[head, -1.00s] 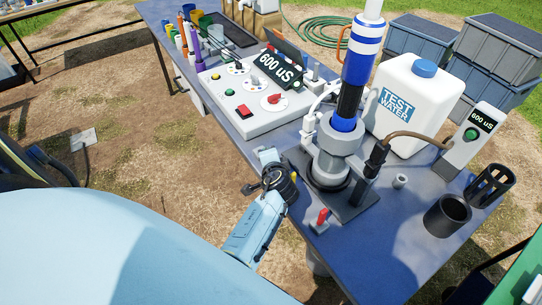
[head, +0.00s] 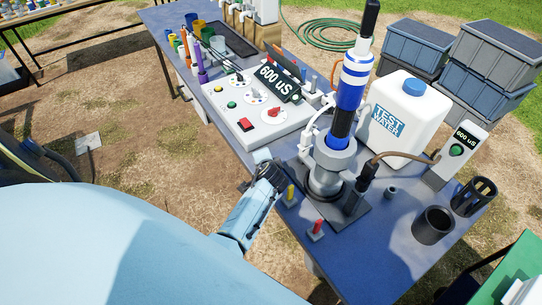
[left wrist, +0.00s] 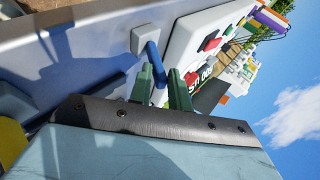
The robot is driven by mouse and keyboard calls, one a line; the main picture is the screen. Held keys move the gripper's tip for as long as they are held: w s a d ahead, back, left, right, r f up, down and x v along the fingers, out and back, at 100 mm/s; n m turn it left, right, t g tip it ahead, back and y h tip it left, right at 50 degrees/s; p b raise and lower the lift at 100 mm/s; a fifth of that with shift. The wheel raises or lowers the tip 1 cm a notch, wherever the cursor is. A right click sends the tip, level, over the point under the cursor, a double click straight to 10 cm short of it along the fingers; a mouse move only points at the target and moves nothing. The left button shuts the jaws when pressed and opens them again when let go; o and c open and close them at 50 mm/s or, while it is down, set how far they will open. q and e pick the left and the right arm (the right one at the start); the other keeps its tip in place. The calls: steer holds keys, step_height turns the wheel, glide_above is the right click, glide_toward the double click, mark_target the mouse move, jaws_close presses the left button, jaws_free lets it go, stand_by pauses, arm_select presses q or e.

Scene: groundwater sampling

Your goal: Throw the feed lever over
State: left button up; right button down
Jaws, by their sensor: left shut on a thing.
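My left gripper (head: 268,172) is at the near edge of the blue bench (head: 375,260), in front of the control box. In the left wrist view, its green fingers (left wrist: 162,82) are shut on a blue lever (left wrist: 152,55), which rises from a small grey base (left wrist: 142,37). In the head view my gripper hides this lever. A yellow lever (head: 290,191) and a red lever (head: 316,226) stand along the same edge, nearer me. I cannot read a label naming any lever. My right gripper is not in view.
The white control box (head: 240,122) has buttons, dials and a 600 uS display (head: 278,80). A tall blue-and-white cylinder (head: 350,95) stands in a grey holder (head: 330,165) right of my gripper. A test water jug (head: 410,115) and black cups (head: 432,226) stand further right.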

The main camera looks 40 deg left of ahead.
arm_select(q)
steer(key=shift+w+a+r, duration=0.15)
steer(key=shift+a+r, duration=0.15)
steer(key=shift+r, duration=0.1)
steer(key=shift+f, duration=0.1)
